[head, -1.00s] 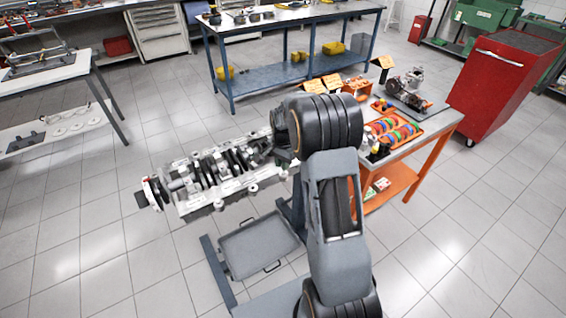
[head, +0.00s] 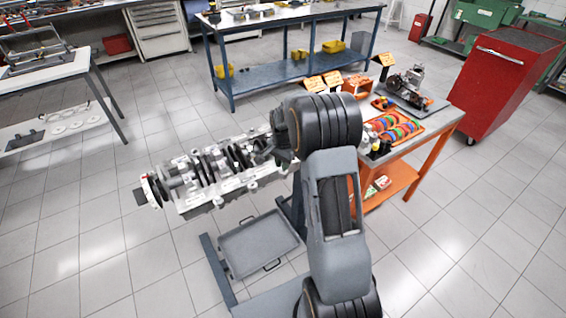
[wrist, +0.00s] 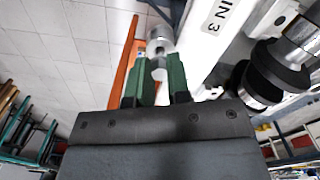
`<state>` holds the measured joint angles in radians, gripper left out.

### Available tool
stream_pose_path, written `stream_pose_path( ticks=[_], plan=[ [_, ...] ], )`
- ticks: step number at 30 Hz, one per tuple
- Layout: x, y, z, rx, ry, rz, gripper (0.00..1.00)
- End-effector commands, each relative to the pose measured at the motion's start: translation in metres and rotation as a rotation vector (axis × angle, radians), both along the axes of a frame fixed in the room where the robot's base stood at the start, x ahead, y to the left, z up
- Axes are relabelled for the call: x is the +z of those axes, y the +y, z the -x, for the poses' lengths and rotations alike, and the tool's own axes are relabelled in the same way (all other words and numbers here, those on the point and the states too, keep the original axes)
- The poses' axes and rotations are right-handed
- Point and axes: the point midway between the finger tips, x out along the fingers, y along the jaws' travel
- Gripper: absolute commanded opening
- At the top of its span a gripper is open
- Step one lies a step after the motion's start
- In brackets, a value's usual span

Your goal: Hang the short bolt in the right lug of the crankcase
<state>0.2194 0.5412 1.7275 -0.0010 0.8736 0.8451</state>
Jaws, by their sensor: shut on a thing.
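The crankcase (head: 228,184) is a long pale metal block with the crankshaft lying in it, held on a stand. It also shows in the wrist view as a white edge (wrist: 205,58) with a label ending "IN 3". My gripper (wrist: 159,68) has green fingers and is close beside this edge. It is shut on a small silver piece, the short bolt (wrist: 158,74), mostly hidden between the fingers. A round silver part (wrist: 160,34) lies just past the fingertips; I cannot tell whether it is a lug or part of the bolt. In the head view my arm hides the crankcase's right end.
A grey tray (head: 258,244) lies low under the crankcase on the stand. An orange cart (head: 440,128) with parts stands to the right, a red cabinet (head: 497,85) beyond it. A blue workbench (head: 290,75) stands behind. The floor at the left is open.

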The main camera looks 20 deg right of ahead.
Motion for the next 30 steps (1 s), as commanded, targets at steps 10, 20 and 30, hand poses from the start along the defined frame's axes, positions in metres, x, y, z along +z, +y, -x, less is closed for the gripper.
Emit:
stream_pose_path(
  ticks=[10,20,30],
  plan=[
    [-0.006,0.0,0.0,0.0,0.0,0.0,0.0],
    [-0.011,0.0,0.0,0.0,0.0,0.0,0.0],
    [-0.016,0.0,0.0,0.0,0.0,0.0,0.0]
  ],
)
